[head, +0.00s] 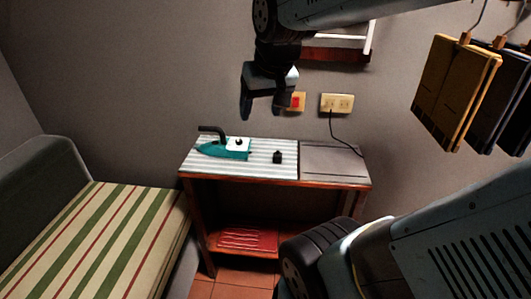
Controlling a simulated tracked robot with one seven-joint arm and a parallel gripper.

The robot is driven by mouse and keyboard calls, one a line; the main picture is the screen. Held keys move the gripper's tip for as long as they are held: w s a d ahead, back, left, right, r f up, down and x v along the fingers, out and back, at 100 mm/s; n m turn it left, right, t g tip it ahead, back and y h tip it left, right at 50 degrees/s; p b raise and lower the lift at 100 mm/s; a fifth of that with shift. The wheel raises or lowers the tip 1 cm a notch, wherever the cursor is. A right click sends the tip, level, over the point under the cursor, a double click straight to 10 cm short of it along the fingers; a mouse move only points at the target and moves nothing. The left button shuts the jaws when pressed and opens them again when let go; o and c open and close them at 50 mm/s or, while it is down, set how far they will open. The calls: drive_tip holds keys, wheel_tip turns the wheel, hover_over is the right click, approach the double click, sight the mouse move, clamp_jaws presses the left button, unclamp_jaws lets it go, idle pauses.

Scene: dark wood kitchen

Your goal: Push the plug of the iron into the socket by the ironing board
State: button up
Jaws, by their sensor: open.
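A teal iron (225,148) with a dark handle and a white patch sits on the left of the striped ironing board (255,172). A small black piece (277,157), which looks like the plug, stands on the board right of the iron; no cord between them is clear. A cream socket plate (337,103) is on the wall above the board's right side. A dark cable (346,143) runs from its left part down to the grey surface. My gripper (264,106) points down, open and apparently empty, above and behind the board, left of the socket plate.
A plate with a red switch (297,101) is on the wall, partly behind my gripper. A grey panel (333,163) adjoins the striped board. A striped bed (100,235) stands at left, clothes (455,90) hang at upper right, and a shelf (337,54) is above the socket.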

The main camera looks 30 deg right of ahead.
drive_tip(key=w+d+f+m+g, duration=0.1)
drive_tip(key=w+d+f+m, duration=0.1)
drive_tip(key=w+d+f, duration=0.3)
drive_tip(key=w+d+f+m+g, duration=0.1)
drive_tip(key=w+d+f, duration=0.1)
drive_tip(key=w, duration=0.5)
drive_tip(key=m+g+h, duration=0.1)
drive_tip(key=m+g, duration=0.1)
drive_tip(key=m, duration=0.1)
hover_over(278, 154)
drive_tip(key=a, duration=0.2)
wheel_tip(278, 154, down, 11)
drive_tip(key=shift+s+d+r, duration=0.15)
drive_tip(key=shift+s+d, duration=0.1)
drive_tip(key=shift+s, duration=0.2)
drive_tip(key=f, duration=0.5)
drive_tip(key=w+f, duration=0.1)
drive_tip(key=f, duration=0.2)
drive_tip(key=shift+d+f, duration=0.3)
drive_tip(key=shift+d, duration=0.05)
drive_tip(key=shift+d+f, duration=0.2)
drive_tip(key=shift+f, duration=1.1)
drive_tip(key=shift+d+f, duration=0.15)
drive_tip(key=shift+f, duration=1.1)
drive_tip(key=shift+c, duration=0.3)
